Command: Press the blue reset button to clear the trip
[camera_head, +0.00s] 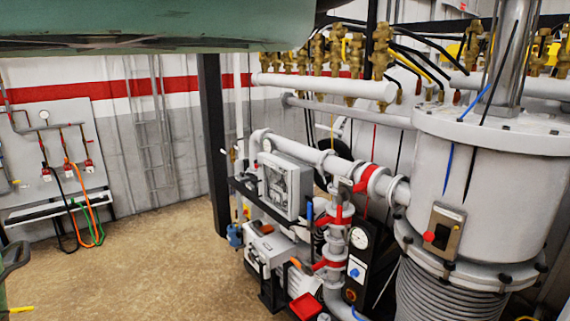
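A small blue button (354,272) shows on a narrow black panel (364,262) at the lower centre right, below a round white gauge (359,238). A small orange-red round part (351,295) sits below the blue button on the same panel. I cannot read any label there. No gripper of mine can be made out in this view, and nothing is seen touching the button.
A large grey vessel (488,180) with a red-buttoned box (443,232) stands right of the panel. Red-banded pipes (333,250) and pump equipment stand close on its left. Open floor (150,265) lies left. A green beam-like shape (140,28) crosses the top.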

